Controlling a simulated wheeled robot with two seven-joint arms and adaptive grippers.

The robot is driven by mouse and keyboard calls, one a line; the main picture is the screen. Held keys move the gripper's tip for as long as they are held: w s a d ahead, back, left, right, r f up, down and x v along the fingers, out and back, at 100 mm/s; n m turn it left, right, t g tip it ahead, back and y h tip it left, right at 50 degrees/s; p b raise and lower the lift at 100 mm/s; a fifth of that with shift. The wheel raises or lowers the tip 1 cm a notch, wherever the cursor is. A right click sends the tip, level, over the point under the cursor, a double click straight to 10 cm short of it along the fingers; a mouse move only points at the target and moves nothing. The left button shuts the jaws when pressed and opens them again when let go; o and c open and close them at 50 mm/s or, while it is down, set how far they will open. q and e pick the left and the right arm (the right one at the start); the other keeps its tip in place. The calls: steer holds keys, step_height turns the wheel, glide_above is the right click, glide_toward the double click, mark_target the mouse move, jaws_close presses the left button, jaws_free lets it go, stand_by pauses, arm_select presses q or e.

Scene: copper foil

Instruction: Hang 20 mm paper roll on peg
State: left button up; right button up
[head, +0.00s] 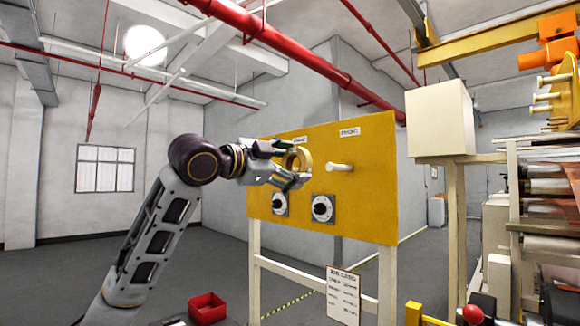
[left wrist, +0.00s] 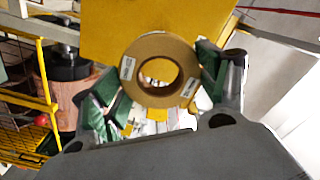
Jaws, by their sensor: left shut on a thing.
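My left gripper (head: 296,163) is shut on a tan paper roll (head: 305,157) in front of the yellow panel (head: 370,205). In the left wrist view the paper roll (left wrist: 161,43) sits between the green finger pads of my left gripper (left wrist: 162,76), its open hole facing the camera. A pale peg (head: 340,167) sticks out of the panel to the right of the roll and is bare. Any peg behind the roll is hidden; I cannot tell whether the roll touches one. My right gripper is not in view.
Two dark knobs on light plates (head: 322,208) are mounted below the roll and peg. White labels (head: 349,132) are above. A red bin (head: 207,308) is low at the front. A machine with rollers (head: 555,245) stands at the right. Open floor lies left.

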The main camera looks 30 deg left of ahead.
mark_target(329, 167)
arm_select(q)
steer(key=shift+x, duration=1.3)
steer(key=shift+p+x, duration=0.55)
steer(key=shift+x, duration=0.8)
steer(key=shift+p+x, duration=0.55)
steer(key=shift+x, duration=1.75)
steer(key=shift+w+d, duration=0.2)
steer(key=shift+w, duration=0.5)
steer(key=shift+p+x, duration=0.6)
steer(key=shift+x, duration=0.9)
steer(key=shift+p+x, duration=0.35)
steer(key=shift+x, duration=0.65)
steer(key=shift+w+d, duration=0.1)
steer(key=shift+w, duration=0.2)
steer(key=shift+f, duration=0.45)
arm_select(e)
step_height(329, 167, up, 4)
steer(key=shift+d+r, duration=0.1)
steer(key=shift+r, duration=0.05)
